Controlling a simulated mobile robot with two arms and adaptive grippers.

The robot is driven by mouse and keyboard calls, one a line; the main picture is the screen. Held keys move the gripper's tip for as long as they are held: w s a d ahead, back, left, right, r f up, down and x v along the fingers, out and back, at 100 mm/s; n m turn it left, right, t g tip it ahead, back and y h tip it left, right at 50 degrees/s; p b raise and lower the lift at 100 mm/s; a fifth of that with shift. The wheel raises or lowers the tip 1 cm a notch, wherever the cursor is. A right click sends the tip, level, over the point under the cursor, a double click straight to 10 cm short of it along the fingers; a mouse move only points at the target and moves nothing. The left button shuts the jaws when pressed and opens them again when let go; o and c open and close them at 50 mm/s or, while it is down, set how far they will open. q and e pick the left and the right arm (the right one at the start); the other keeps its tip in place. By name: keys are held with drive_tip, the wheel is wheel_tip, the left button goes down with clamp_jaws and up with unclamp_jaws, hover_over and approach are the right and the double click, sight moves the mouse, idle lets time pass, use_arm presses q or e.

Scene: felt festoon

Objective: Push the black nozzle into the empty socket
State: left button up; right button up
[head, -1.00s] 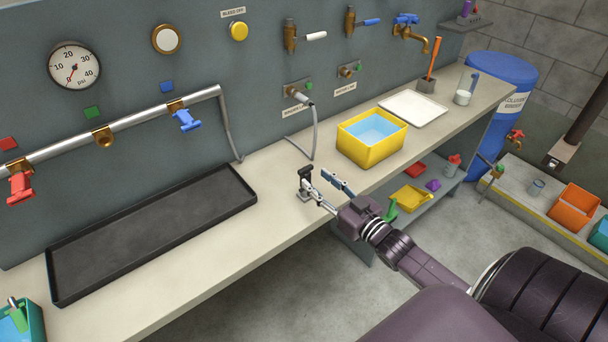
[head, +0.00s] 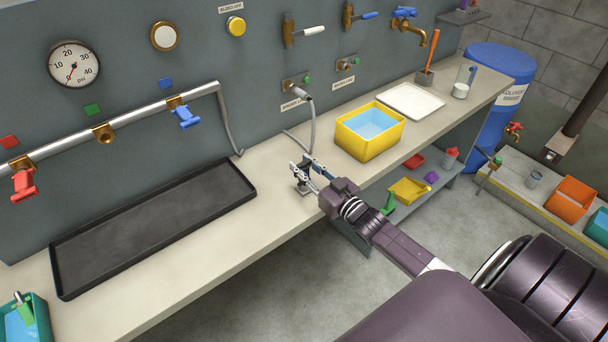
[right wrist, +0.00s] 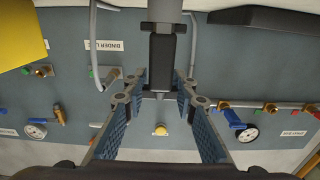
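The black nozzle (head: 297,173) stands upright on a small stand on the bench. It also shows in the right wrist view (right wrist: 161,62). My right gripper (head: 303,167) is open, with a finger on either side of the nozzle. In the right wrist view, gaps show between the fingers (right wrist: 158,88) and the nozzle. The empty brass socket (head: 103,133) sits on the wall pipe between the red nozzle (head: 24,184) and the blue nozzle (head: 185,117). My left gripper is not in view.
A long black tray (head: 155,295) lies on the bench (head: 265,190) below the pipe. A yellow tub (head: 368,144) of blue liquid stands right of my gripper. A grey hose (head: 312,130) hangs from the wall behind it. Bare bench lies between tray and gripper.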

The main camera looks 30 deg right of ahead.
clamp_jaws()
drive_tip(key=shift+r, duration=0.15)
